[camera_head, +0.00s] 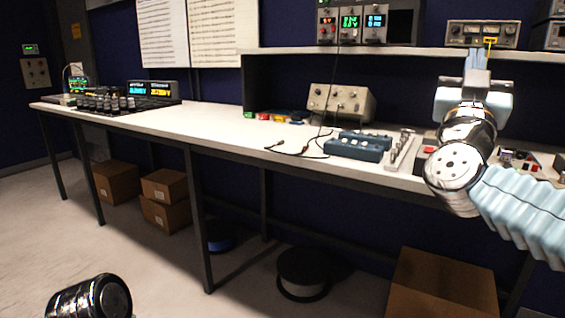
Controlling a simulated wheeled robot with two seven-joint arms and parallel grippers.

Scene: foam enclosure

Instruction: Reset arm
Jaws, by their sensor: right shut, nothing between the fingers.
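My right arm comes in from the right, and its right gripper (478,56) is raised above the bench with its fingers pointing up and away. The fingers are together and hold nothing. The gripper overlaps the back shelf and the lower part of an instrument in the picture; I cannot tell how far apart they are. A metallic joint of my left arm shows at the bottom left; the left gripper is out of view.
The long white bench (225,125) holds a blue box (357,147), a beige instrument (341,103), cables and a mixer-like console (120,103). A shelf (345,50) runs above it. Cardboard boxes (116,182) and a spool (303,274) are underneath. The floor at left is clear.

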